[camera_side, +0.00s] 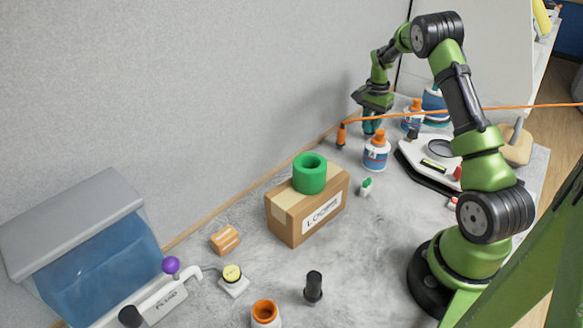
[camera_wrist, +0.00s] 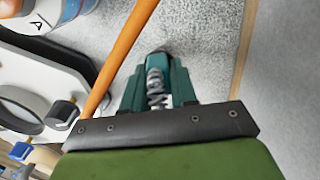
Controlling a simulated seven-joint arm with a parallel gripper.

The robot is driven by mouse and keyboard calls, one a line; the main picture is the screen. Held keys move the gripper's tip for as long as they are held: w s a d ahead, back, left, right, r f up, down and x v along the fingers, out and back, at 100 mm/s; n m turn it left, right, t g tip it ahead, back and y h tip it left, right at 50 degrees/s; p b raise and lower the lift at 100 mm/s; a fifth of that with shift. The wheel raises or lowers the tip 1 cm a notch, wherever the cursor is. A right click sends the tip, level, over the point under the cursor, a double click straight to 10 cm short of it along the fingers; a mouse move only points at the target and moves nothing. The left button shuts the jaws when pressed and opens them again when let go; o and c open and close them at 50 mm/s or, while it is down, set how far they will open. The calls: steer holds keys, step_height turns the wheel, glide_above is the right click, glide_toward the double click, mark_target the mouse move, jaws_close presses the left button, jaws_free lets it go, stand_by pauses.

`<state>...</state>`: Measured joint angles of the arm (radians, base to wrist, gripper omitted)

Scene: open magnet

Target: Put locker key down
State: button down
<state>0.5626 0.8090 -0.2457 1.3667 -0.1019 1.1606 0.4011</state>
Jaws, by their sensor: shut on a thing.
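My gripper (camera_side: 371,126) is at the back of the worktop, low beside the wall, behind a white bottle with an orange cap. In the wrist view my gripper (camera_wrist: 156,62) shows two teal fingers shut on a small silvery, coiled thing, which I take for the locker key (camera_wrist: 155,88). Its full shape is hidden between the fingers, and it cannot be made out in the side view. Speckled grey surface shows past the fingertips. I cannot tell whether the key touches it.
An orange cord (camera_side: 470,108) runs from the right to an orange handle (camera_side: 341,135) left of my gripper. The bottle (camera_side: 376,154) stands close in front. A white-and-black device (camera_side: 425,170) is to the right. A carton (camera_side: 290,222) bears a green ring (camera_side: 310,178).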

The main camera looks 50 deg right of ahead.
steer(key=shift+f, duration=0.25)
steer(key=c, duration=0.9)
jaws_free()
